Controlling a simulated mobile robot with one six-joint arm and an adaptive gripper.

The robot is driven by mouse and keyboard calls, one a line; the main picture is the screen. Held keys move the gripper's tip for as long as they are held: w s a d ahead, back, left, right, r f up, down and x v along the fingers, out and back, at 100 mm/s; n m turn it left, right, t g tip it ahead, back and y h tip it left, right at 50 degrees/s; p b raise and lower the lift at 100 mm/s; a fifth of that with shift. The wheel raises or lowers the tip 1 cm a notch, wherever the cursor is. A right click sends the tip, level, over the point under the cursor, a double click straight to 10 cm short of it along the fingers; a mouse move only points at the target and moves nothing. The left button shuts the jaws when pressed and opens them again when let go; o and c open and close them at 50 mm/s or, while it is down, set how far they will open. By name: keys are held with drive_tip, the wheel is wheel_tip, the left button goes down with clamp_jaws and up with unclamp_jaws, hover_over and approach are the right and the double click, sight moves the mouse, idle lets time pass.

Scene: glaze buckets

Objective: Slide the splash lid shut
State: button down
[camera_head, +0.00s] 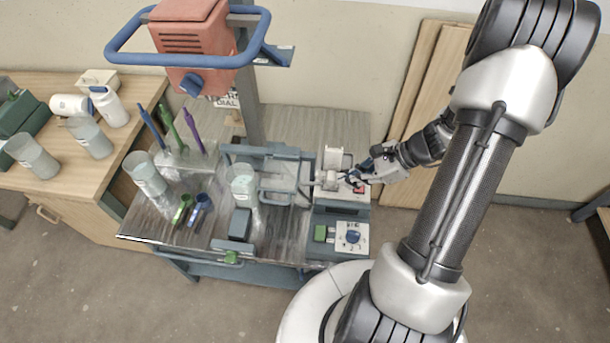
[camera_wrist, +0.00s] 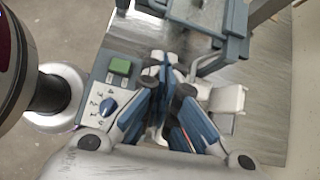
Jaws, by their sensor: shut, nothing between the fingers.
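The splash lid (camera_head: 280,182) appears to be a clear panel in a grey-blue frame, lying to the right of the tall glaze bucket (camera_head: 243,184) on the bench. Part of this framed panel also shows at the top of the wrist view (camera_wrist: 205,15). My gripper (camera_head: 354,179) is at the right of the lid, by the light-grey block beside the rails. In the wrist view my gripper (camera_wrist: 167,84) has its blue fingers closed and empty, pointing toward the frame. My fingers hide part of the block and the lid's near end, so I cannot tell whether they touch.
A control box with a green button (camera_head: 320,233) and a blue dial (camera_head: 353,237) stands in front of my gripper. An orange mixer head (camera_head: 190,45) hangs above the bench. Several tools stand in a holder at left. A side table (camera_head: 45,95) holds containers.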

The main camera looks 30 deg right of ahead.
drive_tip(key=shift+m, duration=0.5)
drive_tip(key=b+x, duration=0.1)
drive_tip(key=x, duration=0.2)
drive_tip(key=b+x, duration=0.1)
drive_tip(key=x, duration=0.2)
drive_tip(key=d+f+b+x, duration=0.1)
drive_tip(key=x, duration=0.3)
drive_tip(key=shift+s+d+f, duration=0.1)
drive_tip(key=shift+s+f, duration=0.05)
drive_tip(key=shift+w+a+f+b, duration=0.1)
drive_tip(key=shift+w+a+b, duration=0.1)
drive_tip(key=shift+w+a, duration=0.35)
drive_tip(key=shift+w+a+r+b, duration=0.1)
drive_tip(key=shift+w+a+b, duration=0.15)
drive_tip(key=shift+a, duration=0.45)
drive_tip(key=shift+w+a+f+b, duration=0.1)
drive_tip(key=shift+w+a+b, duration=0.05)
drive_tip(key=shift+w+a, duration=0.4)
